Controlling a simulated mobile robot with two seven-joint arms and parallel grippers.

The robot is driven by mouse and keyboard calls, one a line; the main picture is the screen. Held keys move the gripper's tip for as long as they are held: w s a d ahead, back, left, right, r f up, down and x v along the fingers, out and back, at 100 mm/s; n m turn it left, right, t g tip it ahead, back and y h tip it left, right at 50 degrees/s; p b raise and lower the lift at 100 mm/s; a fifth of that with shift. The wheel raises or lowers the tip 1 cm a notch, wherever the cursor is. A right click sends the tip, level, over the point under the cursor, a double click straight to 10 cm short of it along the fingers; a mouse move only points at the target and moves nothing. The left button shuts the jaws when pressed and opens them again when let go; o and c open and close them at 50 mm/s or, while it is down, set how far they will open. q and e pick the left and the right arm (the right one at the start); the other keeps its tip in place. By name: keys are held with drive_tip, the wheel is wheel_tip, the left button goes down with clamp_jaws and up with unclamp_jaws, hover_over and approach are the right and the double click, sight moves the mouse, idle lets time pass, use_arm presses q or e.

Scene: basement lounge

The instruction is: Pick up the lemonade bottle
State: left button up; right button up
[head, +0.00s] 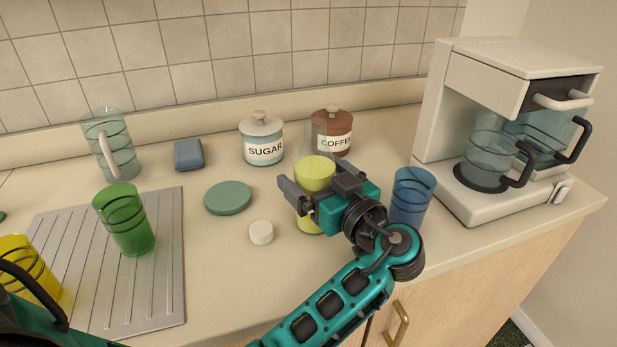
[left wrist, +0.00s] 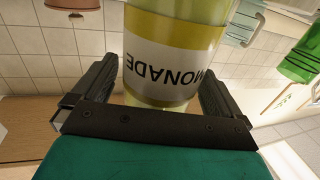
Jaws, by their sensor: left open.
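The lemonade bottle (head: 314,173) stands upright on the counter, with pale yellow-green contents and a clear neck. My left gripper (head: 302,198) is at its middle and hides part of it in the head view. In the left wrist view the bottle (left wrist: 172,62) shows upside down, with a white and yellow label, between the two fingers of my left gripper (left wrist: 155,90). The fingers are open, one on each side of the bottle, with a gap visible at least on the left. My right gripper is not in view.
A blue glass (head: 412,197) stands close right of the gripper, before the coffee machine (head: 447,130). Sugar (head: 262,138) and coffee (head: 334,128) jars stand behind. A white cap (head: 261,232) and green disc (head: 228,197) lie left. A green glass (head: 124,220) stands on the drainboard (head: 165,300).

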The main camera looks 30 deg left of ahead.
use_arm(q)
drive_tip(key=shift+w+a, duration=0.1)
drive_tip(key=shift+a, duration=0.1)
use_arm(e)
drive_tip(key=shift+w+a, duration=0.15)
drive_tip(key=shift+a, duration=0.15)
use_arm(q)
drive_tip(key=shift+d, duration=0.1)
drive_tip(key=shift+c, duration=0.6)
drive_tip(key=shift+r, duration=0.1)
drive_tip(key=c, duration=1.3)
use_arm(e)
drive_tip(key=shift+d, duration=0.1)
use_arm(q)
drive_tip(key=shift+r, duration=0.1)
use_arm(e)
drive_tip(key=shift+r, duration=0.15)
